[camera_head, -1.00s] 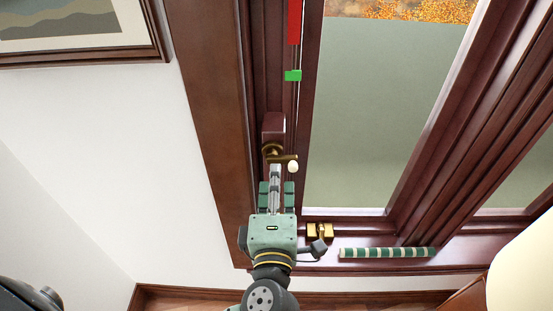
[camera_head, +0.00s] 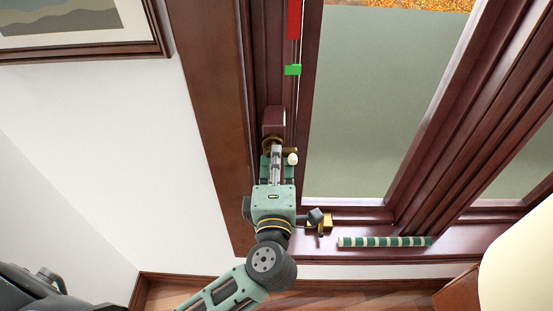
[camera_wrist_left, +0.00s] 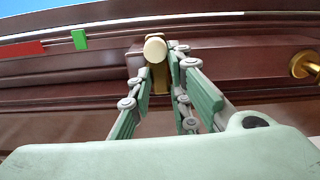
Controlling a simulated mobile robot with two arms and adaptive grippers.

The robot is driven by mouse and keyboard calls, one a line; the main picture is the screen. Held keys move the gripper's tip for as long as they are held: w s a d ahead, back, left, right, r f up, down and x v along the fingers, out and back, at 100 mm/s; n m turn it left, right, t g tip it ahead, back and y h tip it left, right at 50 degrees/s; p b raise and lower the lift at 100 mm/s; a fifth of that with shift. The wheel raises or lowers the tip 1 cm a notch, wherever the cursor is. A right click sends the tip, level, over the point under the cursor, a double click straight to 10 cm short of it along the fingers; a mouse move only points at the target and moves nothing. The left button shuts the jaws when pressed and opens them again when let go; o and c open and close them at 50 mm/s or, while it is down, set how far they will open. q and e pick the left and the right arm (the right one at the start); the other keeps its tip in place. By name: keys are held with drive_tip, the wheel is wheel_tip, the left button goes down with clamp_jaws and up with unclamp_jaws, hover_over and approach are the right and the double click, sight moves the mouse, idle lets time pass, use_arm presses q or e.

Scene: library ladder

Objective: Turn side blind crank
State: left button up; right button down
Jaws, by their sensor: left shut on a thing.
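The side blind crank has a dark red housing (camera_head: 273,122) on the window frame, a brass arm (camera_wrist_left: 160,80) and a cream knob (camera_head: 292,159). My left gripper (camera_head: 277,163) is at the crank, just below the housing. In the left wrist view its green fingers (camera_wrist_left: 160,72) stand on either side of the brass arm, shut on it. The knob (camera_wrist_left: 155,48) shows at the fingertips there. The fingers partly hide the brass arm in the head view. My right gripper is not in view.
A red strip (camera_head: 294,20) and a green marker (camera_head: 292,70) lie along the frame above the crank. A brass latch (camera_head: 320,222) and a green-and-white striped rod (camera_head: 385,241) are on the sill. A framed picture (camera_head: 80,30) hangs on the white wall at left.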

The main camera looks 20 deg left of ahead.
use_arm(q)
clamp_jaws()
drive_tip(key=shift+n, duration=0.3)
drive_tip(key=shift+s+a+r+n+b, duration=0.15)
drive_tip(key=shift+n+b, duration=0.85)
drive_tip(key=shift+n, duration=1.75)
drive_tip(key=shift+w+a+r+n+b, duration=0.2)
drive_tip(key=shift+n+b, duration=0.75)
drive_tip(key=shift+n, duration=1.85)
drive_tip(key=shift+s+a+r+n+b, duration=0.25)
drive_tip(key=shift+n+b, duration=0.75)
drive_tip(key=shift+n, duration=1.75)
drive_tip(key=o, duration=0.7)
unclamp_jaws()
drive_tip(key=shift+o, duration=0.6)
drive_tip(key=shift+w, duration=0.15)
